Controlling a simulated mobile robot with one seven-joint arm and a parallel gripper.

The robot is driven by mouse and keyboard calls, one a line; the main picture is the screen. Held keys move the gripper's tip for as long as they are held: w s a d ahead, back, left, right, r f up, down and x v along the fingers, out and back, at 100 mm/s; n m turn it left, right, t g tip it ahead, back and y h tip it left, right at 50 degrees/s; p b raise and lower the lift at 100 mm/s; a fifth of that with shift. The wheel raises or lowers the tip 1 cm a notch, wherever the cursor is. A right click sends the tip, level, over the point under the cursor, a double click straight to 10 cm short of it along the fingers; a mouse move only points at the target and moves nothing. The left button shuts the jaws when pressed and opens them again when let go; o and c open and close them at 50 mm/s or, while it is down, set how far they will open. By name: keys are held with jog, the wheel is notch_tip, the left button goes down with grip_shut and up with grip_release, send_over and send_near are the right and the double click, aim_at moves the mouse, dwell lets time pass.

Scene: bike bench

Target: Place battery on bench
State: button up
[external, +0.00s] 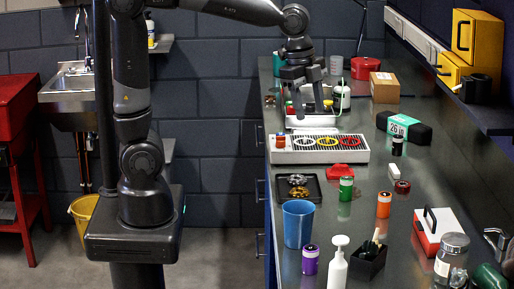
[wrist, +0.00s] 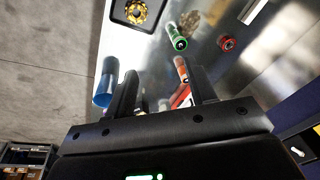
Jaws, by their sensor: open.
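Several upright, battery-like cylinders stand on the dark bench (external: 345,232): green (external: 346,189), orange (external: 384,205), purple (external: 310,260) and black-and-white (external: 397,145). I cannot tell which one the task means. The green one (wrist: 177,39) and the orange one (wrist: 181,72) also show in the wrist view. My gripper (external: 304,112) points down over the far part of the bench, near a white stand (external: 312,123). In the wrist view my gripper (wrist: 165,82) has its fingers spread, with nothing held; the orange cylinder shows beyond the gap.
A blue cup (external: 298,224), a white pump bottle (external: 338,265) and a red-and-white box (external: 437,229) stand nearer.

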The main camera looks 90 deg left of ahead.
jog(key=s+a+f+n+t, duration=0.1)
jog(key=s+a+n, duration=0.3)
jog(key=s, duration=0.5)
jog(key=s+a+f+n+t, duration=0.2)
jog(key=s+a+f+n, duration=0.1)
jog(key=s+n, duration=0.3)
jog(key=shift+s+a, duration=0.55)
jog(key=shift+s, duration=0.85)
